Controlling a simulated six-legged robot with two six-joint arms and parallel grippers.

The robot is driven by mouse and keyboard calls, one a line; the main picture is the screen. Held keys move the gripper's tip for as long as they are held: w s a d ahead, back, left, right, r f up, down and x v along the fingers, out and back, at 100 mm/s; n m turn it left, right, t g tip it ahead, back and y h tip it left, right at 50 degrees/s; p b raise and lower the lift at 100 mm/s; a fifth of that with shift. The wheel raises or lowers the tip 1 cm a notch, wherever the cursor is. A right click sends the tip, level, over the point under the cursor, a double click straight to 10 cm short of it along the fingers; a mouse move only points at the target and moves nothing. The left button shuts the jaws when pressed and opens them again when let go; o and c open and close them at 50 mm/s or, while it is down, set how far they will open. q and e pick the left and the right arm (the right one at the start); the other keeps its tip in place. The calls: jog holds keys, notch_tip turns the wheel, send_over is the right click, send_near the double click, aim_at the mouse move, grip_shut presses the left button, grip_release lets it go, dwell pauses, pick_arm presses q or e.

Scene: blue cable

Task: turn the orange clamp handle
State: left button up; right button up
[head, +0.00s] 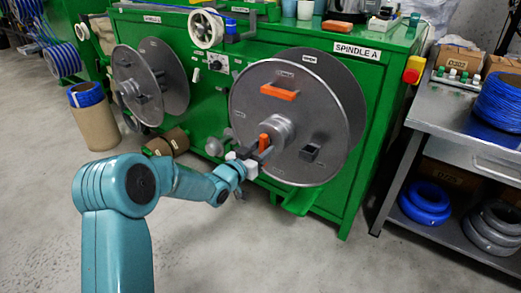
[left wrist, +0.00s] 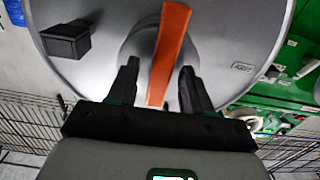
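The orange clamp handle (head: 264,142) sits at the hub of the large grey reel (head: 335,115) on the front of the green machine under the SPINDLE A label. In the left wrist view the handle (left wrist: 167,50) is a long orange bar, slightly tilted, in front of the grey hub. My left gripper (head: 257,154) is at the hub. In the left wrist view its two dark fingers (left wrist: 160,72) are apart, one on each side of the handle's lower part, with a visible gap on both sides. My right gripper is not in view.
An orange block (head: 280,92) and a dark block (head: 310,152) are on the reel's face. A second grey reel (head: 128,85) is to the left. A metal bench (head: 460,120) with blue cable coils (head: 500,100) stands right. The floor in front is clear.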

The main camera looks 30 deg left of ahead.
pick_arm(q)
jog(key=s+a+p, duration=0.1)
jog(key=s+p, duration=0.1)
jog(key=s, duration=1.4)
jog(key=shift+s+r, duration=0.15)
jog(key=shift+r, duration=0.05)
jog(key=shift+a, duration=0.15)
